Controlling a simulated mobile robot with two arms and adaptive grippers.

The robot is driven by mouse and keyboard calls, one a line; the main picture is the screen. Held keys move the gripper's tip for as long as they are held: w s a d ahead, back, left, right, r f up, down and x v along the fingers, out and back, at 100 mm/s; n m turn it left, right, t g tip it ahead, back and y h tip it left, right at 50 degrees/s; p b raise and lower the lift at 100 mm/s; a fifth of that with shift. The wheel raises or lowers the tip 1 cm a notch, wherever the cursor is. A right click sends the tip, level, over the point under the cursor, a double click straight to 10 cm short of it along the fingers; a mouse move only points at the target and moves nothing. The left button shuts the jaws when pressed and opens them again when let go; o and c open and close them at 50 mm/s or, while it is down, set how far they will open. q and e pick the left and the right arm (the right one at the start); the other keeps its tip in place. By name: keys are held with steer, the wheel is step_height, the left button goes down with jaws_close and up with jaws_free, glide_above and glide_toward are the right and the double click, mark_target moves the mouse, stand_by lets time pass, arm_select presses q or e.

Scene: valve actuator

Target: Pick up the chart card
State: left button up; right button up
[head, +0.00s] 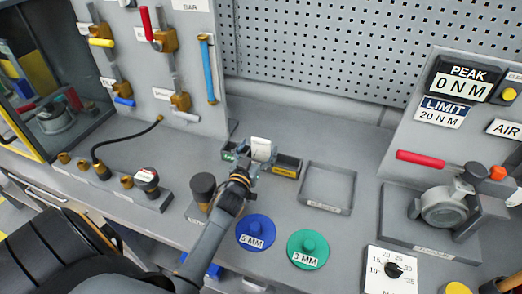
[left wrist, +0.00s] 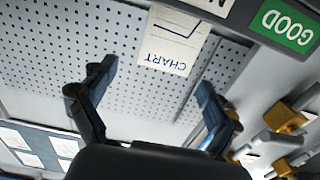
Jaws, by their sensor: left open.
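The chart card (head: 261,145) is a small white card standing in a dark holder (head: 284,171) near the middle of the bench. In the left wrist view the card (left wrist: 170,46) appears upside down, with the word CHART and a blue line on it. My left gripper (head: 252,166) is at the near side of the card. In the left wrist view its two dark fingers (left wrist: 156,76) are open, with the card's lettered edge between and just beyond the tips. No contact with the card shows. My right gripper is not in view.
An empty grey tray (head: 351,193) lies right of the holder. A dark cylinder (head: 203,187) stands left of my gripper. Blue (head: 256,232) and green (head: 308,249) discs lie in front. A valve with a red handle (head: 443,207) is at right. A pegboard (head: 330,45) stands behind.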

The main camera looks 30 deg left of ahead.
mark_target(260, 141)
arm_select(q)
steer(key=shift+a+p+x, duration=0.1)
steer(key=shift+p+x, duration=0.1)
steer(key=shift+x, duration=0.75)
steer(key=shift+a+p+x, duration=0.15)
steer(key=shift+x, duration=0.8)
steer(key=shift+s+f, duration=0.1)
steer(key=shift+c, duration=0.4)
steer(key=c, duration=1.3)
